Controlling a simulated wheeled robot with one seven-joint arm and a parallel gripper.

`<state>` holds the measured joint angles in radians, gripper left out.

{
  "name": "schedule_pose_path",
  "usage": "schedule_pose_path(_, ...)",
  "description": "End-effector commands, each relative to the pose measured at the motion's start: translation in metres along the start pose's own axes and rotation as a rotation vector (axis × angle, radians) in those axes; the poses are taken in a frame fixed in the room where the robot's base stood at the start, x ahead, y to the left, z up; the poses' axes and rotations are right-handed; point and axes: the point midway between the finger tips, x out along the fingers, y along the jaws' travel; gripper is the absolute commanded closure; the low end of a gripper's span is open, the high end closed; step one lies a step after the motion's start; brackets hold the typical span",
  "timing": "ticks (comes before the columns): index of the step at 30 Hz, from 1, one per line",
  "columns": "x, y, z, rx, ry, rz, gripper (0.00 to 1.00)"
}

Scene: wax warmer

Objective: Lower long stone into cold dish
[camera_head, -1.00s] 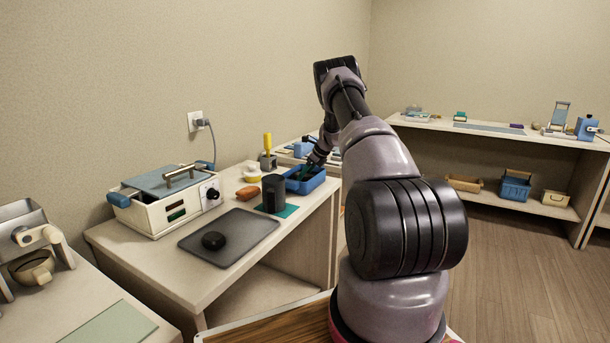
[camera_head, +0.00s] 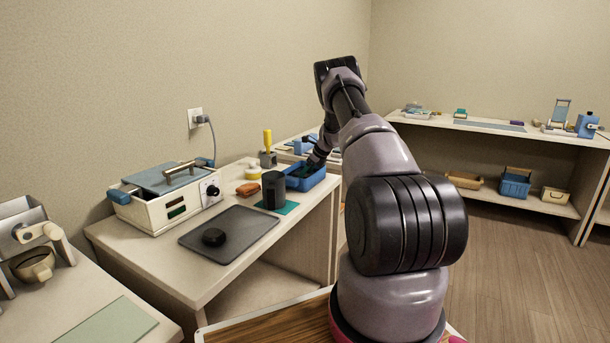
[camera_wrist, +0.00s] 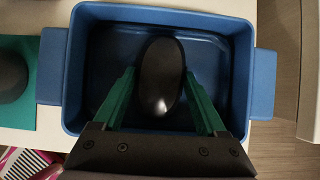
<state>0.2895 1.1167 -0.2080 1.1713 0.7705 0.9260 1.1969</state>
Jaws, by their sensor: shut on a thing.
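The long stone (camera_wrist: 160,78) is a dark, smooth oval in the wrist view. My gripper (camera_wrist: 160,90) is shut on it, with a green finger on each side. The stone is inside the outline of the blue dish (camera_wrist: 150,12), with the dish walls around it; I cannot tell whether it touches the dish floor. In the head view the blue dish (camera_head: 318,180) stands at the far right end of the table, and my gripper (camera_head: 309,170) reaches down into it. The stone is hidden there.
A dark cylinder (camera_head: 273,190) stands on a teal mat left of the dish. The white wax warmer (camera_head: 165,208) stands at the back left.

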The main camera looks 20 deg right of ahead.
Motion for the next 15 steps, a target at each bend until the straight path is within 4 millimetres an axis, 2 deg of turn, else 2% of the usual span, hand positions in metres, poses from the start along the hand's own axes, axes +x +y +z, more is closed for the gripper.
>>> schedule_pose_path(8,0.0008,-0.0002,-0.0002,0.000,-0.001,-0.001,1.00)
schedule_pose_path(9,0.0008,-0.0002,-0.0002,0.000,-0.001,-0.001,0.22)
schedule_pose_path(11,0.0008,-0.0002,-0.0002,-0.001,-0.001,-0.001,0.00)
schedule_pose_path(15,0.0009,-0.0002,-0.0005,0.000,0.000,0.000,0.00)
